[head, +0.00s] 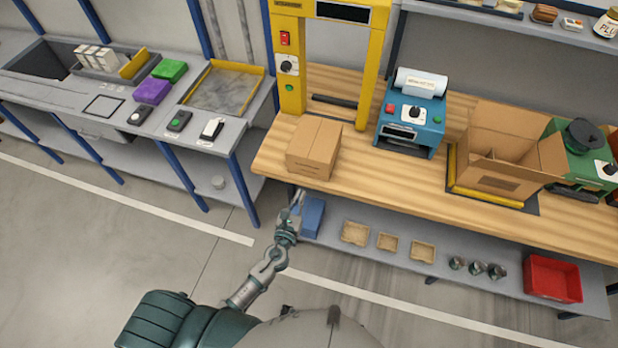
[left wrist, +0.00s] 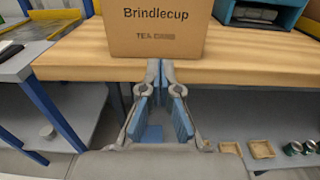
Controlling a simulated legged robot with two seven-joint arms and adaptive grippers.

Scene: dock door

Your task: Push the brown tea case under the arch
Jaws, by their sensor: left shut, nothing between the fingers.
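The brown tea case (head: 314,147) is a closed cardboard box near the front edge of the wooden bench, in front of the yellow arch (head: 376,62). In the left wrist view the case (left wrist: 154,32) stands straight ahead, with "Brindlecup" printed on its near face. My left gripper (head: 299,196) is shut and empty. It is in front of the bench edge, below the case. My right gripper is not in view.
A blue label printer (head: 410,118) stands right of the arch, and an open carton (head: 500,150) farther right. A grey side table (head: 232,135) with small devices is at the left. The lower shelf (head: 340,252) holds trays and a red bin (head: 552,279).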

